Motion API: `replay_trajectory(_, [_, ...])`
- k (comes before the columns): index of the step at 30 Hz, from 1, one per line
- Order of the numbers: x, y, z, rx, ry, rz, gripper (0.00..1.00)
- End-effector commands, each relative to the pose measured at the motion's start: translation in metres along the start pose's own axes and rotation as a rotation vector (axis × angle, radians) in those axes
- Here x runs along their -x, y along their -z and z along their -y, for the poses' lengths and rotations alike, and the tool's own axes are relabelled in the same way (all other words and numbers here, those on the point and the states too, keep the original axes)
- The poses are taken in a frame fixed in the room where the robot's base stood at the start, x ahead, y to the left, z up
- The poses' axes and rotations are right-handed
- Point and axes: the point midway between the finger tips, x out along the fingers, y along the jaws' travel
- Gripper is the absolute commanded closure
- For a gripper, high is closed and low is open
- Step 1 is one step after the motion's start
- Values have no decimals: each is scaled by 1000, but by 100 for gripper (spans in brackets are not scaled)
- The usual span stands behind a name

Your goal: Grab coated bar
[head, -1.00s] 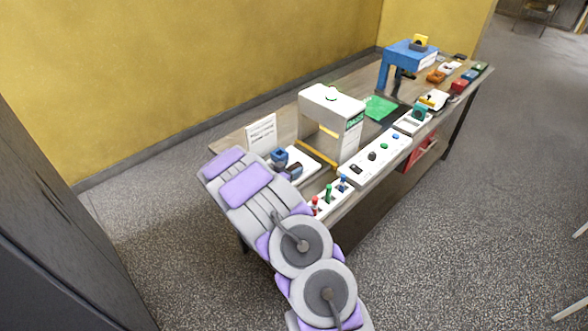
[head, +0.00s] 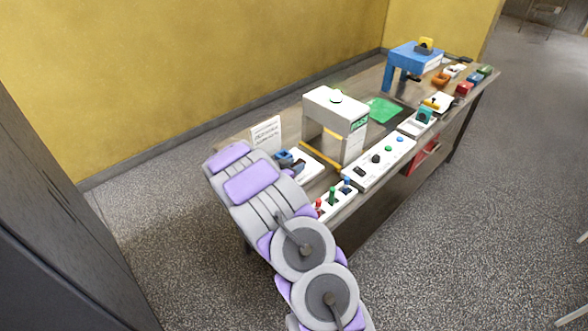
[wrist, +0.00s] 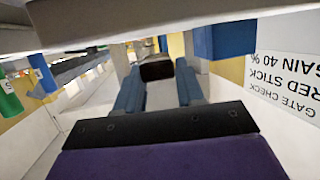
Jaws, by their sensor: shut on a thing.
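The coated bar (wrist: 157,68) is dark brown. In the wrist view it sits between the blue fingers of my gripper (wrist: 158,76), which is shut on it. In the head view my gripper (head: 288,160) is low over the near-left end of the table, beside a white plate (head: 305,168). The bar is mostly hidden there by my own arm. I cannot tell whether the bar touches the plate.
A white gate (head: 333,108) with a green panel stands just right of my gripper. A white sign (head: 266,134) stands behind it. Red, green and blue sticks (head: 333,197) and a button panel (head: 380,162) line the front edge. A blue frame (head: 412,54) stands farther back.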

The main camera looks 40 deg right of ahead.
Motion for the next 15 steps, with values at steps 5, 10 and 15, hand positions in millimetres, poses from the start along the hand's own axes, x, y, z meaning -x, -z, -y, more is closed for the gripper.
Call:
replay_trajectory(5, [12, 13, -18, 2, 0, -1, 79])
replay_trajectory(10, [25, 12, -48, 3, 0, 0, 79])
replay_trajectory(15, [40, 10, -84, 4, -3, 1, 79])
